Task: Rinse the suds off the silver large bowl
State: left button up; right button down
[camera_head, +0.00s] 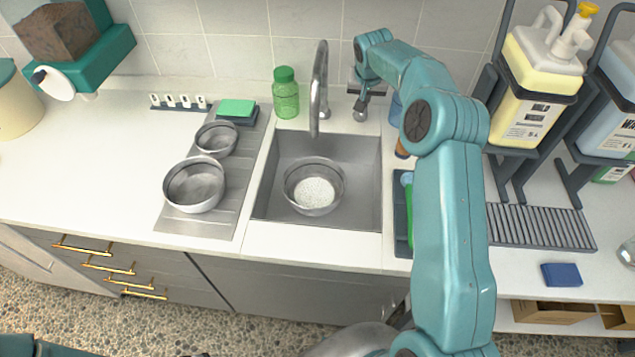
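A silver bowl (314,201) stands upright in the sink (285,150), with white suds covering its bottom. It looks like the large bowl. The faucet (319,80) arches over the sink behind the bowl; I cannot make out any running water. My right gripper (362,98) is behind the sink, right of the faucet, close to a small metal faucet handle (361,108). Its fingers are too small to tell whether they are open, shut or touching the handle. My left gripper is out of view.
Two metal bowls, one larger (195,187) and one smaller (217,139), stand on the drainboard (208,223) left of the sink. A green sponge (236,107) and green bottle (286,95) are behind. Jug dispensers (540,80) stand right. The left counter is mostly clear.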

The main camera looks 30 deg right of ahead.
jog(key=shift+f, duration=0.1)
jog(key=shift+f+b, duration=1.4)
jog(key=shift+f, duration=0.35)
dwell(0.8)
notch_tip(320, 180, up, 4)
jog(key=p, duration=0.3)
jog(key=shift+f, duration=0.15)
